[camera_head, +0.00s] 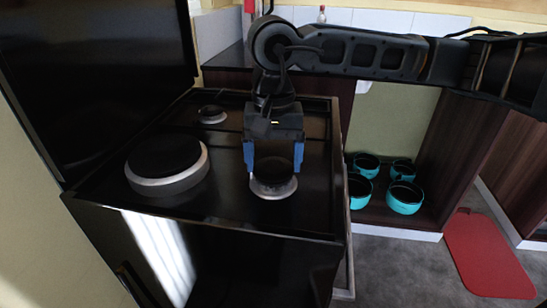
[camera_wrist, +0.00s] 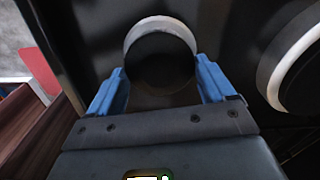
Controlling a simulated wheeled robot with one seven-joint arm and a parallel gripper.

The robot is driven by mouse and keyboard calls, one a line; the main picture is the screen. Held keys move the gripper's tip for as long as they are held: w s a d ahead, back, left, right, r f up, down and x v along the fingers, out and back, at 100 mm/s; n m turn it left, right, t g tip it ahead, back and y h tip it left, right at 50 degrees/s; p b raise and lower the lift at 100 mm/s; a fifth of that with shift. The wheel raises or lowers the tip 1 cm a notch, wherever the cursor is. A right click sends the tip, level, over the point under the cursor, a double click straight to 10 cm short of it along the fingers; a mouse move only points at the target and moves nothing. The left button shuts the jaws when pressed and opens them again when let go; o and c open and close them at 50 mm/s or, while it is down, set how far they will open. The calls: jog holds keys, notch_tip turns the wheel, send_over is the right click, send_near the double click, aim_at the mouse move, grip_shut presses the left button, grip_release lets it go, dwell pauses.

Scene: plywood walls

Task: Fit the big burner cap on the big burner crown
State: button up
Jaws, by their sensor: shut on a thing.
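My gripper (camera_head: 272,165) points down over the front right of the black stove top, its blue fingers on either side of a dark round burner cap (camera_head: 272,170). The gripper is shut on this cap, which also shows between the fingers in the wrist view (camera_wrist: 160,62). A silver burner crown (camera_head: 273,190) is just below it. In the wrist view the crown's pale rim (camera_wrist: 160,24) shows beyond the cap's far edge. I cannot tell whether the cap touches the crown or is fully centred. The fingers and cap hide part of the crown.
A wider burner (camera_head: 168,168) with a silver side and black top stands to the left. A smaller burner (camera_head: 212,115) is at the back. A dark upright panel (camera_head: 95,75) borders the stove's left. Several teal pots (camera_head: 404,198) sit on a low shelf at right.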

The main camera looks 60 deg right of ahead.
jog(key=shift+f+b, duration=0.6)
jog(key=shift+b, duration=0.3)
dwell(0.4)
jog(key=o, duration=0.9)
jog(key=shift+o, duration=0.2)
jog(key=shift+r, duration=3.9)
jog(key=shift+s, duration=0.1)
